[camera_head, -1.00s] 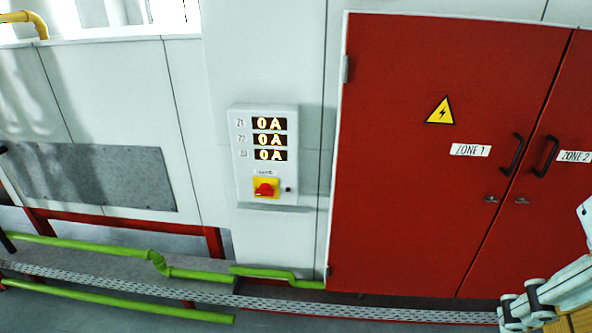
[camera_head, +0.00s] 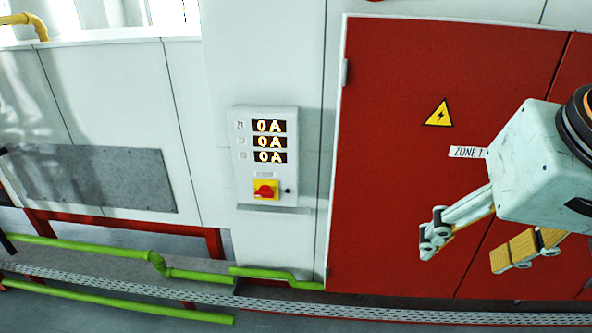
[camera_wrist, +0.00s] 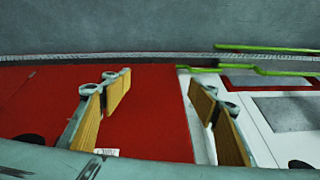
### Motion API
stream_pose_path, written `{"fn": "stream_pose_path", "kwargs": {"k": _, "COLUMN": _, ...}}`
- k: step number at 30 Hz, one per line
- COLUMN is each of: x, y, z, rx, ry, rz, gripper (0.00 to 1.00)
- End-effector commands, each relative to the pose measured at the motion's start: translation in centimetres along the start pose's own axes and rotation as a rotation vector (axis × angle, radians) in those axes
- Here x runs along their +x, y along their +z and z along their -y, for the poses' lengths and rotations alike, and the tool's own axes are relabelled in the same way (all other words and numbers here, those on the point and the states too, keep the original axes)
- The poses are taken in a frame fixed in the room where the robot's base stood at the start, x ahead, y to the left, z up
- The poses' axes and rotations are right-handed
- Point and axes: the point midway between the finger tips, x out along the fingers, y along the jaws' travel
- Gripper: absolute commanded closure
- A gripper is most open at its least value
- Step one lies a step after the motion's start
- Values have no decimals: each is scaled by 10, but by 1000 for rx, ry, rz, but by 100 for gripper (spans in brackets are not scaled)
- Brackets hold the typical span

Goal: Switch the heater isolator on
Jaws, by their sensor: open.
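The heater isolator (camera_head: 265,189) is a red rotary handle on a yellow plate, low on a white wall panel (camera_head: 240,160) in the head view. Three displays (camera_head: 269,142) above it each read 0 A. The red handle looks roughly level, slightly tilted. My gripper (camera_head: 465,248) is at the right in the head view, in front of the red cabinet doors, well apart from the isolator. Its fingers are spread and empty. In the wrist view my gripper (camera_wrist: 160,105) also shows spread fingers with nothing between them. I cannot make out the isolator in the wrist view.
The red cabinet (camera_head: 400,200) carries a yellow warning triangle (camera_head: 439,113) and a ZONE 1 label (camera_head: 467,152). Green pipes (camera_head: 200,275) and a perforated rail (camera_head: 330,308) run low along the wall. The space before the white panel is clear.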

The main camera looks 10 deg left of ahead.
Motion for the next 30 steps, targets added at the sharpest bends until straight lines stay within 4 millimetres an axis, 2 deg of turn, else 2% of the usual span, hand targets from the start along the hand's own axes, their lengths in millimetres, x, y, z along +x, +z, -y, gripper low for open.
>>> {"fn": "stream_pose_path", "kwargs": {"k": 6, "x": 24, "y": -38, "z": 23, "rx": 18, "ry": -31, "rz": -18, "gripper": 45}}
{"fn": "stream_pose_path", "kwargs": {"k": 15, "x": 61, "y": -84, "z": 55, "rx": 47, "ry": -68, "rz": -45, "gripper": 45}}
{"fn": "stream_pose_path", "kwargs": {"k": 30, "x": 130, "y": -147, "z": 111, "rx": 104, "ry": -113, "rz": -89, "gripper": 45}}
